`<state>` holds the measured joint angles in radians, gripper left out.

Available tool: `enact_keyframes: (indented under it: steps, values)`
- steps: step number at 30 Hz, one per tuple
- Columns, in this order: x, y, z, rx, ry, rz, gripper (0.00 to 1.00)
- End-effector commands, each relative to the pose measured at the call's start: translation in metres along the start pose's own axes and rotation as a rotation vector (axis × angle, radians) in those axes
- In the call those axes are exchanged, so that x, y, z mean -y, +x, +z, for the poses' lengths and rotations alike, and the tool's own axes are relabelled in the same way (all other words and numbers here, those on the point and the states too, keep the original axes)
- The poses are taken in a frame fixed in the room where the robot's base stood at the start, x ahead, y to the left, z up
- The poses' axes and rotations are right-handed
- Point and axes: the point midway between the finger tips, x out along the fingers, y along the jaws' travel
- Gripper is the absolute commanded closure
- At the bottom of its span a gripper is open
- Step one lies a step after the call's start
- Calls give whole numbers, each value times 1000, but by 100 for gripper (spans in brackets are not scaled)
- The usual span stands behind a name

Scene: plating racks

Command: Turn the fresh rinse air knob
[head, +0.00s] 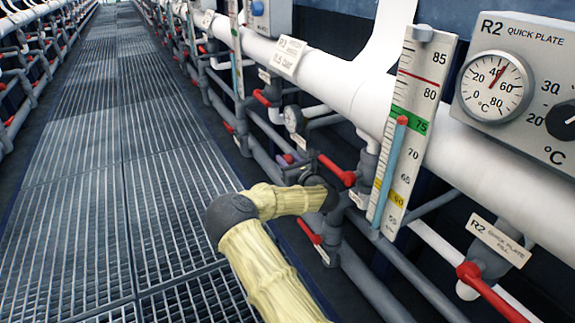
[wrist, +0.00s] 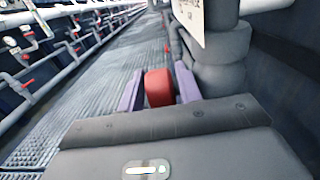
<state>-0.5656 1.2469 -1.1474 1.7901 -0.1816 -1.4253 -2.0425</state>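In the wrist view a red knob (wrist: 158,88) sits between the two purple fingers of my gripper (wrist: 160,78). The knob nearly fills the gap, and I cannot tell whether both fingers press on it. In the head view my gripper (head: 291,158) is among the grey pipes below the white main pipe, mostly hidden by my own wrist.
A red lever (head: 337,170) is right of my gripper, and another (head: 309,231) is below it. A tall thermometer scale (head: 412,125) and the R2 dial box (head: 518,85) stand to the right. A grey grated walkway (head: 110,180) on the left is clear.

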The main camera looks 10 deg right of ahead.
Motion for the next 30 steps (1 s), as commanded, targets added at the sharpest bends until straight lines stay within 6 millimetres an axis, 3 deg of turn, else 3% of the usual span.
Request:
enact_keyframes:
  steps: [11, 16, 30]
  values:
    - [0, 6, 1, 0, 0, 0, 65]
    - [0, 6, 1, 0, 0, 0, 98]
    - [0, 7, 6, -82, -1, 1, 97]
